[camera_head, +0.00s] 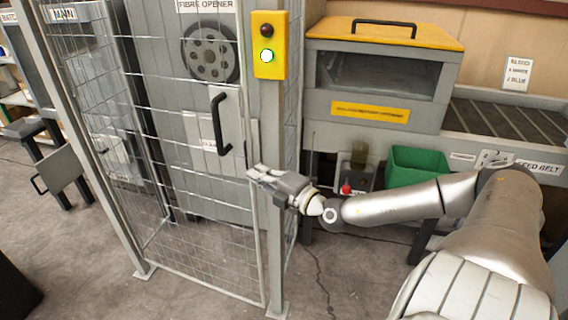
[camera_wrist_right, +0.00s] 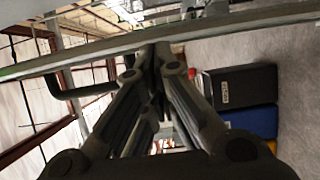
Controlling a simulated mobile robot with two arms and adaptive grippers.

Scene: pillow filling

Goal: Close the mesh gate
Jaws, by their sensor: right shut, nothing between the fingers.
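The mesh gate (camera_head: 190,262) stands upright between two grey posts in the head view. Its black handle (camera_head: 218,122) is on a pale plate near the gate's right edge. My right gripper (camera_head: 254,172) is shut and empty, at the gate's right edge bar, below the handle and beside the right post (camera_head: 273,225). In the right wrist view, the shut fingertips (camera_wrist_right: 155,50) meet at a pale frame bar (camera_wrist_right: 235,26); the black handle (camera_wrist_right: 75,92) shows to the left. I cannot tell whether fingers and bar touch. My left gripper is out of view.
A yellow switch box (camera_head: 269,20) with a dark red lamp and a lit pale-green lamp is on the right post. A yellow-lidded machine (camera_head: 378,34), a green bin (camera_head: 418,165) and a feed belt (camera_head: 505,122) stand right.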

